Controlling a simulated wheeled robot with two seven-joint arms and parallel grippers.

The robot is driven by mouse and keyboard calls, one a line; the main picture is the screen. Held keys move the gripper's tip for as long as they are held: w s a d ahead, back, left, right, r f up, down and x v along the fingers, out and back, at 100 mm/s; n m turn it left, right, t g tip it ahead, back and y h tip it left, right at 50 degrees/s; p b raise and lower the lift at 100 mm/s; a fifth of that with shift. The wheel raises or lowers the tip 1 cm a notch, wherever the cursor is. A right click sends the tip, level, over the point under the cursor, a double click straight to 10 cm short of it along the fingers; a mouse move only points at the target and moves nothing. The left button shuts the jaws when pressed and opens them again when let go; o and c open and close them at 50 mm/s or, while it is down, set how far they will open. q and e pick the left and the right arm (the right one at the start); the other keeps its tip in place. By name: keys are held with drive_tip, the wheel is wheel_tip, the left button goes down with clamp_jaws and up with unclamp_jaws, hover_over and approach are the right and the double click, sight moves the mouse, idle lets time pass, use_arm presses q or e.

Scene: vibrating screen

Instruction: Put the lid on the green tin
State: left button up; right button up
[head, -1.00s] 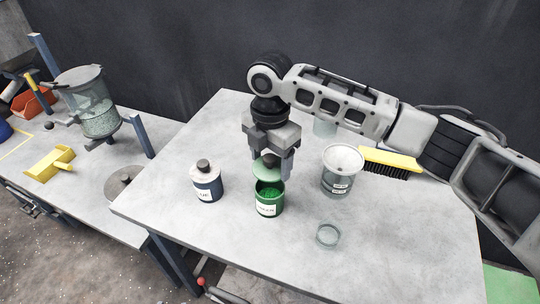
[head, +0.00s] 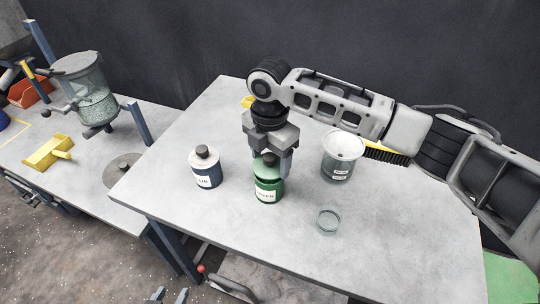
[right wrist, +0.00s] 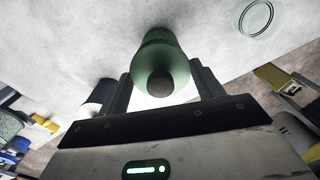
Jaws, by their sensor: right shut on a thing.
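The green tin (head: 268,192) stands upright on the table with its white label facing me. The green lid (head: 265,172), with a dark knob, covers the tin's mouth and lines up with it. I cannot tell whether it is fully seated. My right gripper (head: 270,160) points down over the tin and is shut on the lid. In the right wrist view the lid (right wrist: 172,58) and its dark knob (right wrist: 160,85) lie between the two fingers. The tips of my left gripper (head: 168,296) show at the bottom edge, apart and empty, in front of the table.
A blue-labelled tin (head: 206,172) with its lid on stands to the left. The table's front left is bare.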

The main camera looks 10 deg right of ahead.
drive_tip(key=shift+f+b, duration=0.3)
drive_tip(key=shift+f, duration=0.65)
drive_tip(key=o, duration=1)
wheel_tip(320, 180, up, 16)
drive_tip(key=shift+r+b, duration=0.1)
drive_tip(key=shift+b, duration=0.35)
